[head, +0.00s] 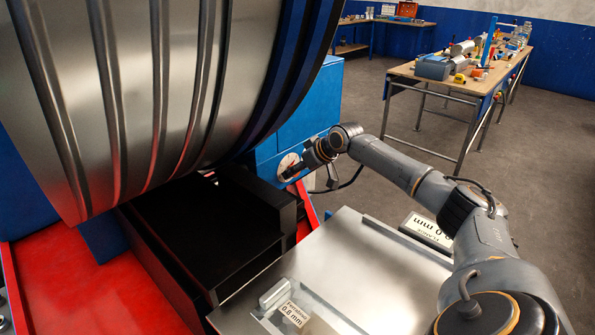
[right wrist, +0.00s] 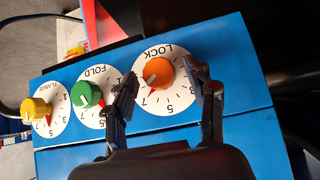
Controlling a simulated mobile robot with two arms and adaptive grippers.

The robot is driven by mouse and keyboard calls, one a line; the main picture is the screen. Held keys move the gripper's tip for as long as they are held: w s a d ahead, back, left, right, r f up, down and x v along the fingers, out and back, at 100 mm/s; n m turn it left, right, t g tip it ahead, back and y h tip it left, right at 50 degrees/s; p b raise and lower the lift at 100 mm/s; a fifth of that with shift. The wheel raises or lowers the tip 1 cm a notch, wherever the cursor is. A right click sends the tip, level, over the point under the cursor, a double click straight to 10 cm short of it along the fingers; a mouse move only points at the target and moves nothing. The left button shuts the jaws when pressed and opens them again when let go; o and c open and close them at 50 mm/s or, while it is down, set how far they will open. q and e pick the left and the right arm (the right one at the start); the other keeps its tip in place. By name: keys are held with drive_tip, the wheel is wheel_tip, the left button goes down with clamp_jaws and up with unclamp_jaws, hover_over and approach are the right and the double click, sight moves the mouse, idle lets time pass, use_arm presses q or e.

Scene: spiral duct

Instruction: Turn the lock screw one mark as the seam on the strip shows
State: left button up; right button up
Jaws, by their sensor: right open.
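The orange LOCK knob (right wrist: 158,72) sits on a white numbered dial (right wrist: 178,96) in the right wrist view. It has a pale line on its face and a small red pointer at its lower edge, near the 7; the exact mark is hard to read. My right gripper (right wrist: 163,76) is open, one finger on each side of the knob; I cannot tell whether either touches it. In the head view my right gripper (head: 290,169) is at the blue cabinet's dial. The large ribbed metal duct (head: 130,90) shows spiral seams with reddish reflections. My left gripper is not in view.
A green FOLD knob (right wrist: 88,95) and a yellow FLANGE knob (right wrist: 36,108) sit left of the LOCK dial on the blue panel (right wrist: 232,60). A metal table (head: 345,265) with a 0.8 mm label (head: 292,312) stands in front. A cluttered workbench (head: 470,75) is behind.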

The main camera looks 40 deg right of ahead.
drive_tip(key=shift+s+r, duration=0.1)
drive_tip(key=c, duration=1.1)
drive_tip(key=shift+a+n+t+h+p, duration=0.2)
drive_tip(key=shift+n+h+p, duration=0.35)
drive_tip(key=shift+h+p, duration=0.45)
drive_tip(key=shift+a+n+t+h+p, duration=0.1)
drive_tip(key=shift+a+n+h+p, duration=0.1)
drive_tip(key=shift+n+h+p, duration=0.6)
drive_tip(key=shift+c, duration=0.2)
drive_tip(key=shift+m+h, duration=0.25)
drive_tip(key=shift+h, duration=0.05)
drive_tip(key=o, duration=1.1)
drive_tip(key=shift+o, duration=0.2)
drive_tip(key=shift+s, duration=0.1)
drive_tip(key=v, duration=1.1)
drive_tip(key=shift+s+r, duration=0.2)
drive_tip(key=shift+s, duration=0.1)
